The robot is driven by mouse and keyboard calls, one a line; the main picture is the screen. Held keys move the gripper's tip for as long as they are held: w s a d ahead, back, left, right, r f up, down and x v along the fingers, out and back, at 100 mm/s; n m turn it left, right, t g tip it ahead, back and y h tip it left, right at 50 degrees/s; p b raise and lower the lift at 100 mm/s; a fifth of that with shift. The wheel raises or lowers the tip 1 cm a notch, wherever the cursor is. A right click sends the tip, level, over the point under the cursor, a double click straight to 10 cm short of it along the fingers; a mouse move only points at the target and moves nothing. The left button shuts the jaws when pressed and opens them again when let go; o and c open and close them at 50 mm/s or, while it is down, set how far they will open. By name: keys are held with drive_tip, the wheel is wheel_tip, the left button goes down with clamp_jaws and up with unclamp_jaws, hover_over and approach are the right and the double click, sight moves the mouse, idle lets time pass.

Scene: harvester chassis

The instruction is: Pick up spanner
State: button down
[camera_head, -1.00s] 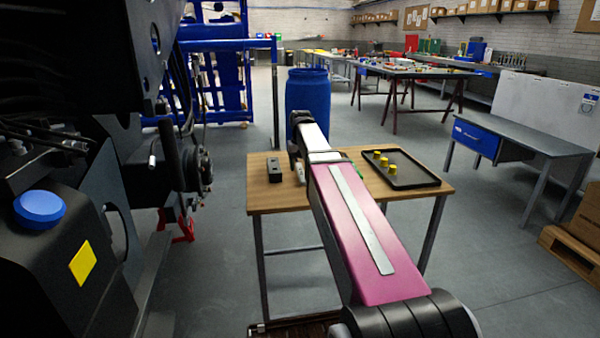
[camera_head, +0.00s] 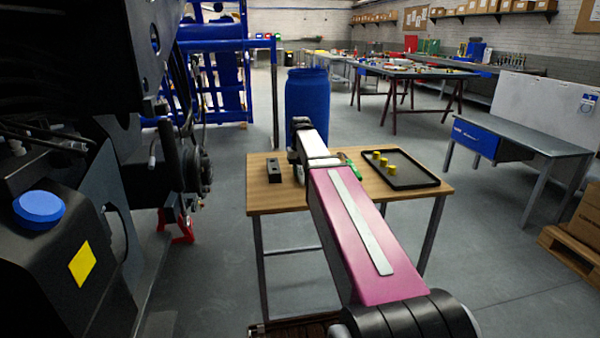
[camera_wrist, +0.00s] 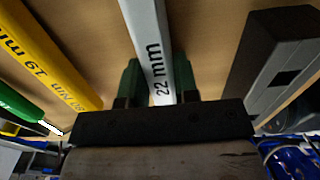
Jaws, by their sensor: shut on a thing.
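A pale grey-white spanner (camera_wrist: 148,30) marked "22 mm" runs up through the middle of the wrist view. My gripper (camera_wrist: 158,85) has its two green fingers shut on it, one on each side. The far end of the spanner runs out of the wrist view, and I cannot tell whether it is clear of the wooden table (camera_head: 262,201). A yellow tool (camera_wrist: 45,55) marked "19 mm" and "80 Nm" lies to the left, apart from the fingers. In the head view my arm hides most of the gripper and the held spanner.
A dark block (camera_wrist: 280,60) is close on the right; it also shows at the table's left (camera_head: 275,171). A green-handled tool (camera_head: 345,159) lies right of my arm. A black tray (camera_head: 418,182) holds yellow cylinders (camera_head: 391,170). A blue drum (camera_head: 307,95) stands behind; machinery (camera_head: 60,240) is at left.

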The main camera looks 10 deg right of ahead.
drive_tip(key=shift+r, duration=0.6)
wheel_tip(320, 180, up, 2)
drive_tip(key=shift+r, duration=0.2)
drive_tip(key=s+a+r, duration=0.5)
drive_tip(key=a+r, duration=0.2)
drive_tip(key=a, duration=0.3)
drive_tip(key=shift+s+a+r, duration=0.15)
drive_tip(key=shift+s, duration=0.1)
